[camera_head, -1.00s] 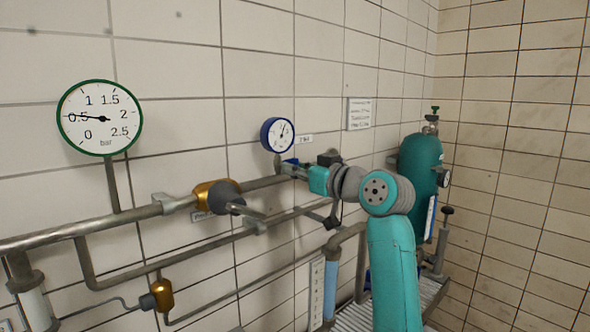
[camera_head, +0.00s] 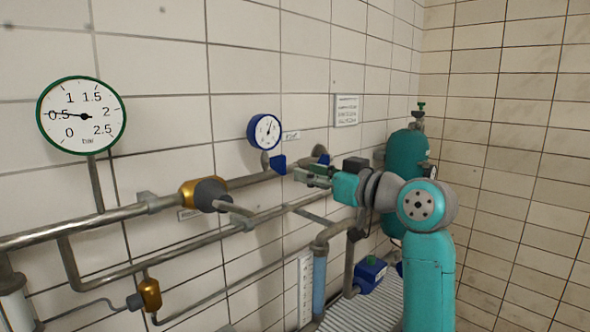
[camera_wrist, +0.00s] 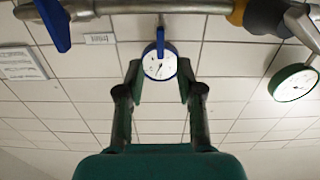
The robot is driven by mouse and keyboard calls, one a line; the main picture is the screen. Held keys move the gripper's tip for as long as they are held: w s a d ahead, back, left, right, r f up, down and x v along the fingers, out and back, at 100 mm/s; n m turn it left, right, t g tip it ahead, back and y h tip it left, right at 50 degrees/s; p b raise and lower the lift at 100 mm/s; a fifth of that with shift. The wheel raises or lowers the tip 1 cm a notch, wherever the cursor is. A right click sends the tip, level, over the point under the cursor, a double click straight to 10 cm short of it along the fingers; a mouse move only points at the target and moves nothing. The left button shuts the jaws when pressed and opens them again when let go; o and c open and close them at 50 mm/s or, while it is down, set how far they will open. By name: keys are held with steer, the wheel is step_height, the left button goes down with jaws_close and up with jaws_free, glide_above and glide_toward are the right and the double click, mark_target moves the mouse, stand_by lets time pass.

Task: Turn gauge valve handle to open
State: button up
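The blue-rimmed gauge (camera_head: 265,131) is on the wall, above the pipe. The blue gauge valve handle (camera_head: 278,165) is just below it. In the wrist view, the blue handle (camera_wrist: 160,42) overlaps the edge of the blue-rimmed gauge (camera_wrist: 160,68). My gripper (camera_head: 302,174) is just right of the handle in the head view. In the wrist view, my gripper (camera_wrist: 159,78) is open and empty. Its two fingers are apart, with the gauge seen between them and the handle ahead of the tips. No contact with the handle shows.
A second blue handle (camera_head: 322,157) is on the pipe to the right; it also shows in the wrist view (camera_wrist: 52,22). A green-rimmed gauge (camera_head: 81,115) is at left. A yellow-and-grey fitting (camera_head: 205,194) sits on the pipe. A teal cylinder (camera_head: 406,154) stands behind my arm.

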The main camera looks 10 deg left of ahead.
steer(key=shift+v, duration=1.55)
steer(key=shift+f, duration=0.1)
